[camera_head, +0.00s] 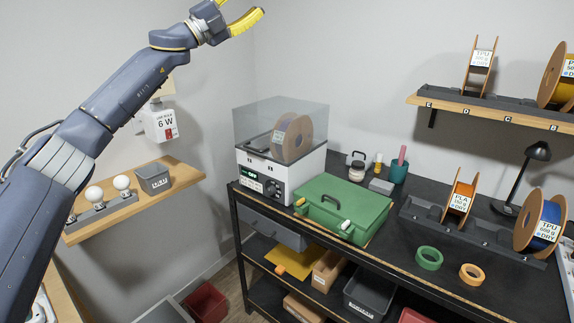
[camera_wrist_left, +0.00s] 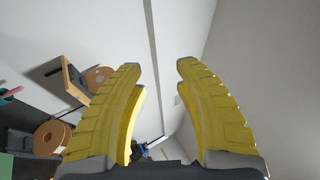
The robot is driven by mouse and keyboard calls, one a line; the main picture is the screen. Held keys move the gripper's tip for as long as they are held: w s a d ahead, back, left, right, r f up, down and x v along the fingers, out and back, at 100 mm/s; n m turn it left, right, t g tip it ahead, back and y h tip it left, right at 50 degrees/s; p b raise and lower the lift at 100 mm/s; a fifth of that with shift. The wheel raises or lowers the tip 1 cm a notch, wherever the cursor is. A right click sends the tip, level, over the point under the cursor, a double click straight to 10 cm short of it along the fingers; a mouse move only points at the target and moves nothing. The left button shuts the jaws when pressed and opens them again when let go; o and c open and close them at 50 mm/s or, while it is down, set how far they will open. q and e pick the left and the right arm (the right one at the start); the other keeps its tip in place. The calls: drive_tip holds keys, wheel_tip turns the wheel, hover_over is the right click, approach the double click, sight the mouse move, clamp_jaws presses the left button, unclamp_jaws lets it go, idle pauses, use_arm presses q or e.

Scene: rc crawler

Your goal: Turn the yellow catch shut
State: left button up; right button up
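I cannot tell for sure which is yellow or how either is turned. My left gripper (camera_head: 240,12) is raised high at the top of the head view, far above and away from the case. In the left wrist view its yellow fingers (camera_wrist_left: 158,66) are spread apart with nothing between them. My right gripper is not in view.
A filament dryer (camera_head: 267,178) with a clear cover stands left of the case on the workbench (camera_head: 405,285). A spool rack (camera_head: 470,232) stands to the right. Green (camera_head: 429,258) and orange (camera_head: 472,274) rings lie in front. A wooden shelf (camera_head: 140,205) with bulbs is at left.

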use_arm(q)
drive_tip(key=s+d+f+m+g+y, duration=0.1)
drive_tip(key=s+d+f+m+g, duration=0.3)
drive_tip(key=d+f+m+g, duration=0.5)
drive_tip(key=y, duration=0.4)
hover_over(300, 200)
drive_tip(key=s+d, duration=0.3)
wheel_tip(300, 200, down, 10)
drive_tip(key=s+a+f+m+y, duration=0.1)
drive_tip(key=a+f+y, duration=0.1)
drive_tip(key=f+y, duration=0.35)
drive_tip(key=a+f+m+y, duration=0.2)
drive_tip(key=a+f, duration=0.1)
drive_tip(key=f, duration=0.6)
drive_tip(key=s+a+f+m+y, duration=0.15)
drive_tip(key=f+y, duration=0.25)
drive_tip(key=f, duration=0.4)
drive_tip(key=shift+n, duration=0.45)
drive_tip(key=x, duration=1.6)
drive_tip(key=shift+w+a, duration=0.2)
drive_tip(key=shift+w, duration=0.05)
drive_tip(key=shift+c, duration=0.4)
clamp_jaws()
